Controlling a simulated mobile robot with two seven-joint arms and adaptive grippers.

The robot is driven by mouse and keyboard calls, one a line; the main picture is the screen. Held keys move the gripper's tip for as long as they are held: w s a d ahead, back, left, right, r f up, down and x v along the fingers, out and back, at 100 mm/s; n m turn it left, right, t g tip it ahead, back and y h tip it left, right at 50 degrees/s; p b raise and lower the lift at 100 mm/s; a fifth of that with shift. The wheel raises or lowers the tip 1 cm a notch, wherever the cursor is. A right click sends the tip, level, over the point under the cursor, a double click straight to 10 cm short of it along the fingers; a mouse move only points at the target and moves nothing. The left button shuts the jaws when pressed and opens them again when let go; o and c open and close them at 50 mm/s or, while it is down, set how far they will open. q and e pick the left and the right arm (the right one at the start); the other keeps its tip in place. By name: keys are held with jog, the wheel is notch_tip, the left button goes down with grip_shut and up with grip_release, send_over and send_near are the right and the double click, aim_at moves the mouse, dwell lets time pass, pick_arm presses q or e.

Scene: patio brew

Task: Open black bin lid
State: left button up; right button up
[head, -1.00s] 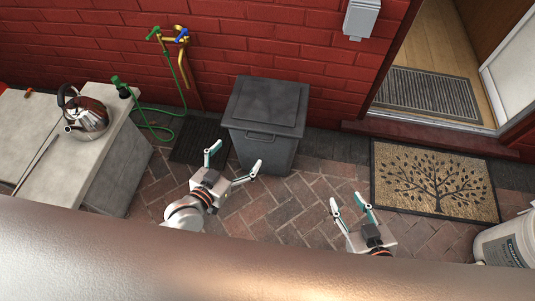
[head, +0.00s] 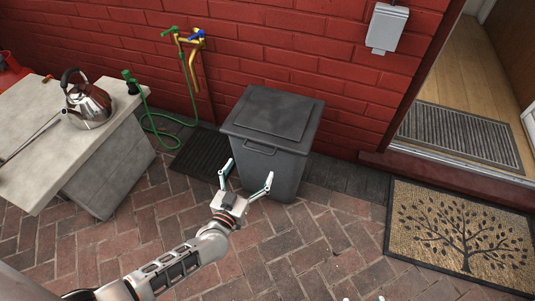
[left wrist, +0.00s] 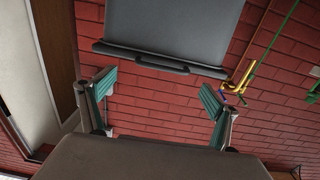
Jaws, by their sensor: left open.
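The black bin (head: 268,165) stands against the red brick wall with its lid (head: 275,113) shut. The lid's front handle (head: 259,149) faces me. In the left wrist view the bin lid (left wrist: 170,25) and its handle (left wrist: 148,64) show at the top of the picture. My left gripper (head: 246,178) is open and empty, in front of the bin and lower than the handle in the picture. Its two fingers point toward the bin, and I see no contact. Of my right gripper (head: 362,299) only small tips show at the bottom edge; its opening cannot be told.
A stone counter (head: 40,170) with a steel kettle (head: 87,103) stands at the left. A green hose (head: 150,122) hangs from a wall tap (head: 187,42). A tree-patterned doormat (head: 462,235) lies at the right. The brick paving before the bin is clear.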

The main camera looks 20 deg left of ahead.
aim_at(258, 150)
pick_arm(q)
jog(key=w+b, duration=0.2)
jog(key=w, duration=0.6)
jog(key=shift+a+f, duration=0.1)
jog(key=shift+f, duration=0.05)
jog(key=shift+w+r, duration=0.2)
jog(key=shift+w, duration=0.05)
pick_arm(e)
jog(key=shift+s+a+r+m+y, duration=0.1)
jog(key=shift+a+m+y, duration=0.05)
jog(key=shift+a+m, duration=0.35)
jog(key=shift+s+a+r+m+y, duration=0.15)
jog(key=shift+a+m, duration=0.25)
jog(key=shift+a, duration=0.2)
jog(key=shift+w, duration=0.1)
